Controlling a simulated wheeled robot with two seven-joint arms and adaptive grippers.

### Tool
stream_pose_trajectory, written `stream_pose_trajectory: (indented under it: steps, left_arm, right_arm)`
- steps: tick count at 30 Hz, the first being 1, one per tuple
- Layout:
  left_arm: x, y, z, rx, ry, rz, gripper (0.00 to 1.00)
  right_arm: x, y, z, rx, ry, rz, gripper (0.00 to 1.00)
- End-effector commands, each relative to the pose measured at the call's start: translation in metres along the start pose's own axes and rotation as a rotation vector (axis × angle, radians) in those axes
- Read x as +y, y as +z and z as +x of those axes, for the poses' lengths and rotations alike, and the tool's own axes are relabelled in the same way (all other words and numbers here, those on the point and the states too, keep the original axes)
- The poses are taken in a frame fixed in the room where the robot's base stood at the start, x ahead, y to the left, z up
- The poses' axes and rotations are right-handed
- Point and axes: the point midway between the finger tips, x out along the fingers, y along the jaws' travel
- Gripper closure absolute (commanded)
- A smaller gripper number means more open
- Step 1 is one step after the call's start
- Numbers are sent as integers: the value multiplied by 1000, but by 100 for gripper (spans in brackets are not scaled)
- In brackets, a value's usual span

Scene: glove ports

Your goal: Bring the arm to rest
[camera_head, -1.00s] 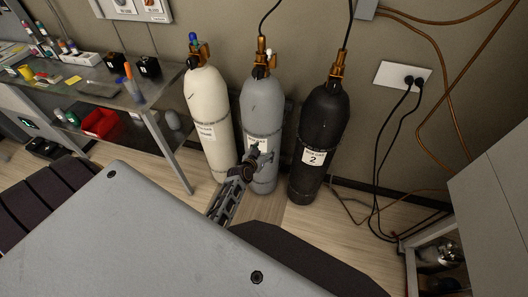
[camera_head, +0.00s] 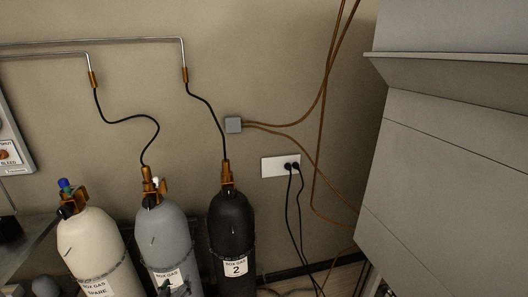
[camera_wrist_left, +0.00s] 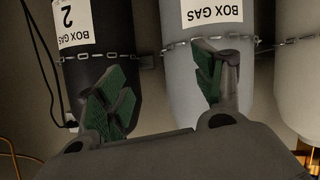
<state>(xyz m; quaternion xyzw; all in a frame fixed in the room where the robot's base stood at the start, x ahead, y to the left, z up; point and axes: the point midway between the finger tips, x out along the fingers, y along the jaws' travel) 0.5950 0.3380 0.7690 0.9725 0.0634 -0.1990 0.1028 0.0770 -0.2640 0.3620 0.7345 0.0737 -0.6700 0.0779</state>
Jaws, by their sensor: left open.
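My left gripper (camera_head: 176,289) just shows at the bottom edge of the head view, in front of the grey gas cylinder (camera_head: 167,237). The left wrist view shows its two green-padded fingers (camera_wrist_left: 160,88) spread apart with nothing between them. In that view one finger overlaps the black cylinder (camera_wrist_left: 92,60) marked 2 and the other overlaps the grey cylinder (camera_wrist_left: 180,75). I cannot tell how close the fingers are to them. The rest of my left arm is below the head view. My right gripper is not in view.
A cream spare cylinder (camera_head: 92,245) stands left of the grey one, and the black cylinder (camera_head: 231,225) stands right. Chains cross the cylinders. A wall socket (camera_head: 280,166) with black cords is farther right. A large grey cabinet (camera_head: 455,180) fills the right side.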

Motion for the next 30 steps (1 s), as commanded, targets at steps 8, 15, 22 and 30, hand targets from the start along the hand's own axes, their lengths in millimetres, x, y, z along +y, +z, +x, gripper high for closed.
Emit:
stream_pose_trajectory:
  steps: [8,15,22,30]
  left_arm:
    - [-6,53,3,-84,-27,-67,32]
    - [5,136,0,-215,-32,-83,32]
    - [17,236,-20,-380,-26,-44,32]
    - [16,351,-70,-577,-9,59,32]
  right_arm:
    - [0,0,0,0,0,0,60]
    - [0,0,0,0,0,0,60]
    - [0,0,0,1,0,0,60]
    - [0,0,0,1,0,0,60]
